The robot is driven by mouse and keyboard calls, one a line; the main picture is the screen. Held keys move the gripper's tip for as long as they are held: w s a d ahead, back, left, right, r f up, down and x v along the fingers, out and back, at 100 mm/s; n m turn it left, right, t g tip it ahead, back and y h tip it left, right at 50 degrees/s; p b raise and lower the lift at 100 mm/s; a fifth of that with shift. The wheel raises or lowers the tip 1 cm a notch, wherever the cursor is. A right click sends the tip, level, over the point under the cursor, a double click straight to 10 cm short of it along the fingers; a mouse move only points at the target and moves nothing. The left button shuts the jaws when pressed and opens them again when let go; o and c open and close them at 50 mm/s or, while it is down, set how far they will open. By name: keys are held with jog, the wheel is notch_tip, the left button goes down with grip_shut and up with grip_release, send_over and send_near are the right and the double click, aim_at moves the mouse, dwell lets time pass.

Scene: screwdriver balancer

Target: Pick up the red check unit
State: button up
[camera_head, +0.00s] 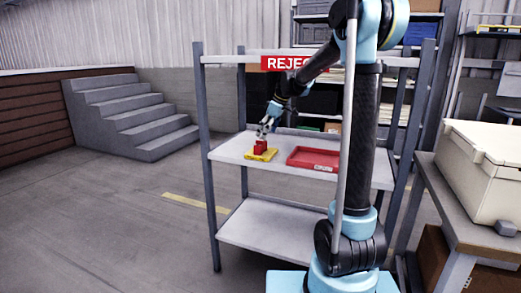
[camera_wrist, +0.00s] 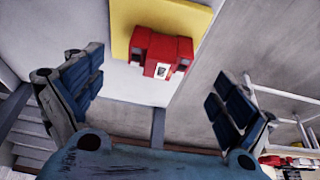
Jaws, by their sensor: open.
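The red check unit (camera_head: 261,146) stands on a yellow plate (camera_head: 264,155) on the upper shelf of the rack. In the wrist view the red unit (camera_wrist: 160,53), with a small white label on its face, sits over the yellow plate (camera_wrist: 120,20) near the top centre. My gripper (camera_head: 266,127) is just above the unit in the head view. In the wrist view its two blue-padded fingers (camera_wrist: 158,92) are spread wide, with nothing between them; the unit lies beyond them. Whether the fingers touch the unit cannot be told from the head view.
A red tray (camera_head: 313,167) lies on the same shelf, right of the yellow plate. A REJECT sign (camera_head: 287,63), partly hidden by my arm, hangs on the rack's top beam. A rack post (camera_head: 206,150) stands left. A beige case (camera_head: 485,165) sits on a right-hand table.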

aim_at(261, 145)
jog(key=shift+x, duration=3.7)
jog(key=c, duration=1.2)
